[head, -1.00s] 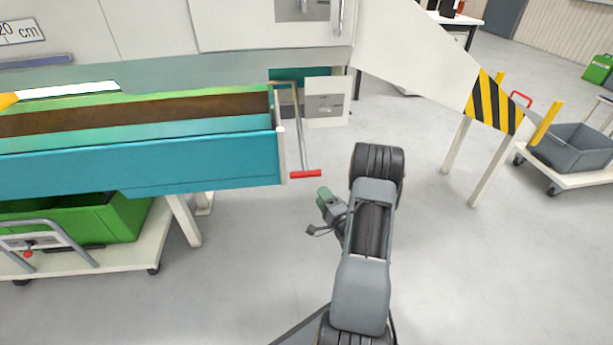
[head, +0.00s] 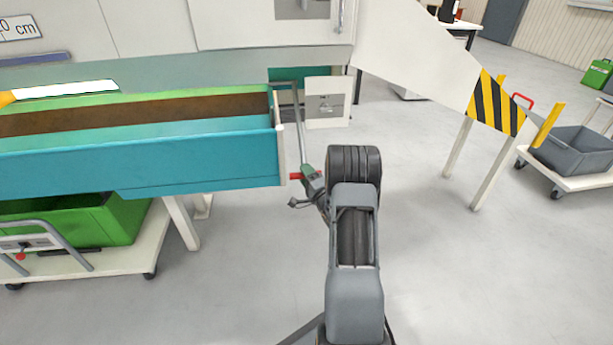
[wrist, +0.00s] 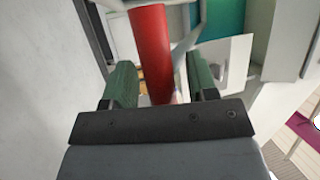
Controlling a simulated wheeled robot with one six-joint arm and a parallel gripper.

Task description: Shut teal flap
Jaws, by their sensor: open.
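A long teal flap (head: 140,158) forms the front side of an open trough with a brown inside, at the left of the head view. A bent grey rod (head: 300,125) at the trough's right end carries a red handle (head: 296,176). In the wrist view the red handle (wrist: 151,55) stands between the two green fingers of my gripper (wrist: 157,82), with a gap on each side. My gripper is open around the handle and does not grip it. In the head view my gripper (head: 306,188) is partly hidden by my wrist.
A smaller teal surface (head: 286,74) and a white box (head: 327,101) sit behind the rod. A green crate (head: 80,222) stands on a cart below the trough. A striped post (head: 493,104) and a grey bin (head: 572,148) are at the right. The floor between is clear.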

